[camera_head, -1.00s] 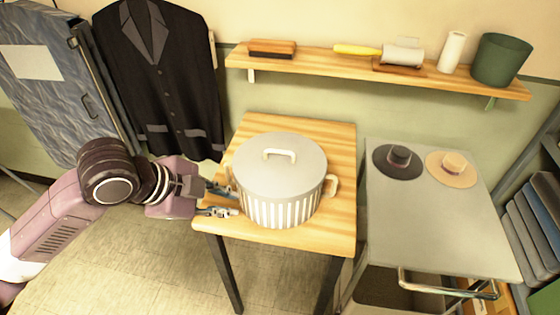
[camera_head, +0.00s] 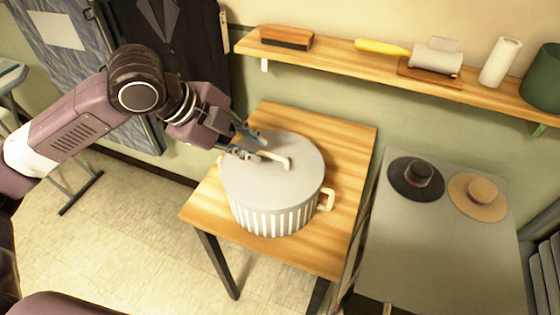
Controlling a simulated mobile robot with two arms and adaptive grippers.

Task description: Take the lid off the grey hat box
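The grey hat box (camera_head: 275,218), round with white vertical stripes, stands upright on a small wooden table. Its plain grey lid (camera_head: 270,182) sits on top, with a cream bar handle (camera_head: 284,161) across the middle. A cream side handle (camera_head: 327,200) shows on the box's right. My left gripper (camera_head: 260,148) is over the far left part of the lid, fingers spread apart, with its tips close to the left end of the lid handle. I cannot tell whether they touch it. My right gripper is not in view.
The wooden table (camera_head: 335,145) has bare room right of the box. A grey trolley (camera_head: 410,250) with a black hat (camera_head: 416,180) and a tan hat (camera_head: 478,197) stands to the right. Behind is a wall shelf (camera_head: 350,62) with brushes, a roll and a green pot.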

